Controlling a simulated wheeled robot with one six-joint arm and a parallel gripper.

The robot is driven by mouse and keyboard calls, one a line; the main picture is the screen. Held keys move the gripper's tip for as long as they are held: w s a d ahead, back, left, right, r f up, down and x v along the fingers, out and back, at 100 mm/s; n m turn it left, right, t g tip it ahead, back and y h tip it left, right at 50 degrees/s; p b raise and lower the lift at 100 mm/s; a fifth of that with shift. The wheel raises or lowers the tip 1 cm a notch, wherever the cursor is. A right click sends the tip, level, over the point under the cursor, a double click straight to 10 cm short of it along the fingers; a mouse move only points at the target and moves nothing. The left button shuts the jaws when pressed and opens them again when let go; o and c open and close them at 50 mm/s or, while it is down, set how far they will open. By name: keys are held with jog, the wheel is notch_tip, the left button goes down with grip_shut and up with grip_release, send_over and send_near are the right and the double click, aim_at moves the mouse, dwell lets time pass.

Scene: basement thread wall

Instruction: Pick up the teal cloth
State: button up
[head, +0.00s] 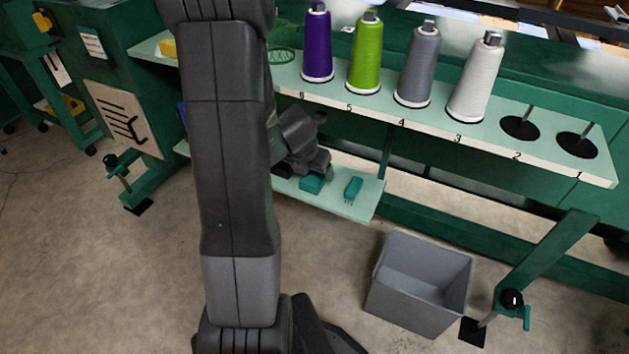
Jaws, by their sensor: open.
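A small folded teal piece (312,184), which looks like the cloth, lies on the pale green lower shelf (352,207). My gripper (312,170) is over the shelf, right above and behind this piece, and partly covers it from view. It is open. The fingertips are small and dark here, and I cannot tell whether they touch the cloth. My arm hides the shelf to the left of the gripper.
A teal brush (353,188) lies just right of the cloth. Above, the numbered upper shelf (552,168) carries purple (317,45), green (365,55), grey (416,65) and white (475,80) thread cones. A grey bin (412,305) stands on the floor.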

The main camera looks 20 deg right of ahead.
aim_at(314, 175)
jog(key=b+x, duration=0.2)
jog(key=x, duration=0.2)
jog(key=shift+a, duration=0.1)
jog(key=c, duration=1.1)
jog(key=shift+r, duration=0.15)
jog(key=shift+c, duration=0.2)
